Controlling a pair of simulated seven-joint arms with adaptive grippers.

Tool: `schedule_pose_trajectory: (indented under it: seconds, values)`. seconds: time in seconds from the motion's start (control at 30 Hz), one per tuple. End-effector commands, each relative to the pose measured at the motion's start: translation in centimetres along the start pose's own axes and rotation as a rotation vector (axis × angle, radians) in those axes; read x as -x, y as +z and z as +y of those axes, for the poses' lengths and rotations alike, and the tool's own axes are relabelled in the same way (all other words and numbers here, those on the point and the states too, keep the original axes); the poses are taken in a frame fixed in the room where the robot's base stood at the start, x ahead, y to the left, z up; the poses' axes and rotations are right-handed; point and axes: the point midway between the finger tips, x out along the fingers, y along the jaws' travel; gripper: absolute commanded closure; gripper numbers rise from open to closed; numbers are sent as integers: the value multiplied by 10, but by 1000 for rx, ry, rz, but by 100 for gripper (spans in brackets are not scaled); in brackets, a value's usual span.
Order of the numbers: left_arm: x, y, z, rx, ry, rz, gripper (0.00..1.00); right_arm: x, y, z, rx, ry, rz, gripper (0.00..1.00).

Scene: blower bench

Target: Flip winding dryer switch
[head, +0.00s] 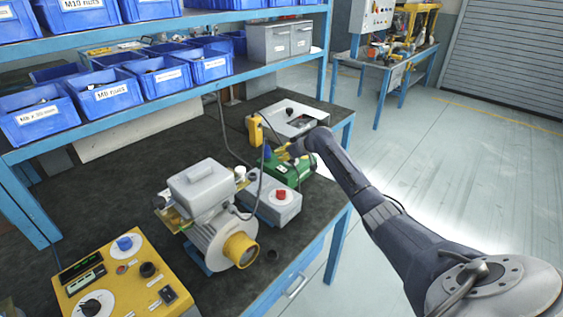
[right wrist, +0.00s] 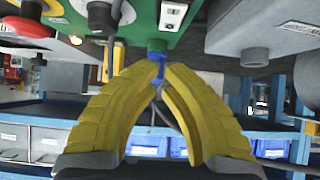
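A green box (head: 290,169) stands on the bench and carries a blue switch (head: 267,153). In the right wrist view the green box (right wrist: 140,20) fills the top, and the blue switch (right wrist: 157,66) sticks out of it between my fingertips. My right gripper (head: 284,153) is beside the switch in the head view. In the right wrist view the yellow fingers of my right gripper (right wrist: 158,70) curve in close together on both sides of the switch. Their exact contact is partly hidden. My left gripper is not in view.
A grey box with a red knob (head: 281,195), a motor with a yellow end (head: 225,236) and a yellow control panel (head: 122,281) stand nearer on the bench. A grey tray (head: 305,113) and yellow meter (head: 254,129) lie behind. Blue bins (head: 105,94) fill the shelf above.

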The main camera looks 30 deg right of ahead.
Motion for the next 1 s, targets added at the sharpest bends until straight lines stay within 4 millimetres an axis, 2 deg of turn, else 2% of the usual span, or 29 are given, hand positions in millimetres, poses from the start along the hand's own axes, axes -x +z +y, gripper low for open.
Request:
schedule_pose_trajectory:
  seconds: [0.1,0.33,0.83,1.0]
  values:
    - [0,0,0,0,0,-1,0,-10,14,0,-3,1,-5,100]
    - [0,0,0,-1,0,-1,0,-21,25,1,-1,1,-4,100]
    - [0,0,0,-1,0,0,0,-24,27,1,-1,1,-7,100]
    - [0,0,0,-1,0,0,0,-30,28,1,1,1,-82,100]
